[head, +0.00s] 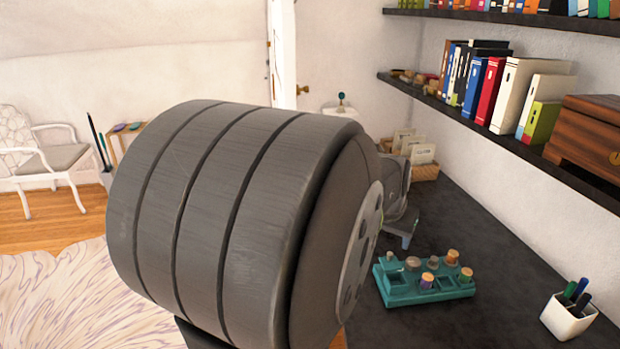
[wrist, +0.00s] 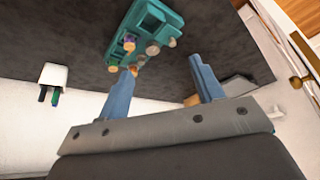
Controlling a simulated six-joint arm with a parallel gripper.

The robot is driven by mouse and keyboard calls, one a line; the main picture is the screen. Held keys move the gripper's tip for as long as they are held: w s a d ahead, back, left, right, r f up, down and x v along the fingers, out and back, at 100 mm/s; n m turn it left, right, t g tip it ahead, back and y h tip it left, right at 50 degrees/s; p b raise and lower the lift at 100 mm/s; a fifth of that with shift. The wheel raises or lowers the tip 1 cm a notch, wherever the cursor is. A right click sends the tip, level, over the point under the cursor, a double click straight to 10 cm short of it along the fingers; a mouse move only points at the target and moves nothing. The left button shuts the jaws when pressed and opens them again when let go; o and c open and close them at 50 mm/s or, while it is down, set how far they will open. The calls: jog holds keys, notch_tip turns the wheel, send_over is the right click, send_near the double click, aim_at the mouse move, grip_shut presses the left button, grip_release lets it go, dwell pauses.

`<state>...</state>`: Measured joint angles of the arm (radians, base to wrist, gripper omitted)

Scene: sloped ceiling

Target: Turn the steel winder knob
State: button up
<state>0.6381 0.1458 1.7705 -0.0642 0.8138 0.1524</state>
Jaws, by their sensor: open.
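A teal block (head: 400,291) with several small round-topped pegs or knobs stands on the dark counter, and it also shows in the wrist view (wrist: 140,12). Some tops are wood-coloured, some purple or grey. A greyish top (head: 412,263) sits near its back; I cannot tell whether any of these is the steel winder knob. My gripper (wrist: 162,63) is open, its two blue-grey fingers apart with nothing between them. In the head view, one finger (head: 405,229) shows just behind the block; my large arm link hides most of the gripper.
A white pen cup (head: 566,318) stands at the counter's front right. A wooden box of cards (head: 425,172) is at the back. Shelves with books (head: 505,92) and a brown wooden box (head: 588,140) overhang the right side.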

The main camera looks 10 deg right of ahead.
jog(key=m, duration=0.1)
send_near(414, 261)
jog(key=shift+g, duration=0.3)
jog(key=x, duration=0.8)
jog(key=shift+w+f, duration=0.25)
jog(key=shift+w, duration=0.15)
jog(key=c, duration=1)
